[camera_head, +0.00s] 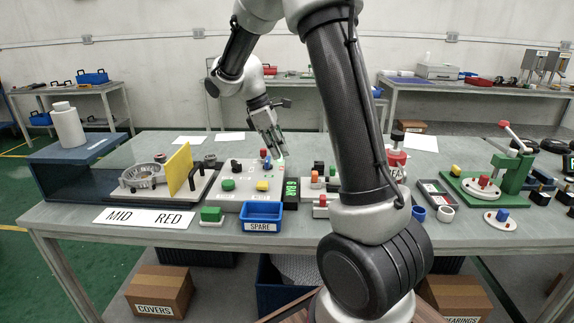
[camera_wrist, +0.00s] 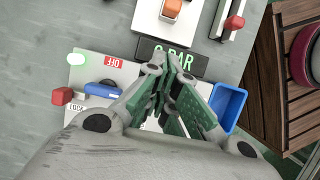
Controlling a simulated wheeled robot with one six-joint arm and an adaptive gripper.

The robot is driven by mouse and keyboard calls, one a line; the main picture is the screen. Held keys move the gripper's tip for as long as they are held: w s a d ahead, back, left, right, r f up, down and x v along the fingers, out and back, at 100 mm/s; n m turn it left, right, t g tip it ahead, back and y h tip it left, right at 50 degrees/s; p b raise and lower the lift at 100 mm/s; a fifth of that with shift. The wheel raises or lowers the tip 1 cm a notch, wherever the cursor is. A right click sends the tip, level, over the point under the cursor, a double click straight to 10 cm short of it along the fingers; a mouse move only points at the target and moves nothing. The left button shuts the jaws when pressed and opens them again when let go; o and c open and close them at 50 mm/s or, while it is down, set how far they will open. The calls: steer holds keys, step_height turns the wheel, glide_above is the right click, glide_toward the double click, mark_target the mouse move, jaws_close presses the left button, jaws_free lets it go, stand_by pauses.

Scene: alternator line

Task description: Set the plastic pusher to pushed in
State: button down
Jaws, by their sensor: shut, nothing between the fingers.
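My gripper (camera_head: 278,156) is over the back right of a pale control panel (camera_head: 243,206) on the bench. In the wrist view my gripper (camera_wrist: 173,62) is shut and empty, its green-padded fingers close to the display reading 6 BAR (camera_wrist: 152,49). Red OFF and white LOCK labels show beside the lever. I cannot tell which part is the plastic pusher. My fingers hide part of the panel.
A blue SPARE bin (camera_head: 262,213) stands in front of the panel. A yellow plate (camera_head: 179,168) on a fixture is to its left. My arm hides some of the bench.

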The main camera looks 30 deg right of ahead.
steer(key=shift+v, duration=1.4)
steer(key=s+r+m+t+y, duration=0.1)
steer(key=s+r+m+t, duration=0.1)
steer(key=s, duration=0.6)
steer(key=s+a+r+m+t+y, duration=0.1)
steer(key=s+r+m+t, duration=0.1)
steer(key=s+m, duration=0.3)
steer(key=s+a+r+m+t+y, duration=0.1)
steer(key=s+r+m+t, duration=0.1)
steer(key=s, duration=1)
steer(key=shift+s+a+r+m+t+y, duration=0.25)
steer(key=shift+s+r+m+t+y, duration=0.15)
steer(key=shift+m, duration=0.7)
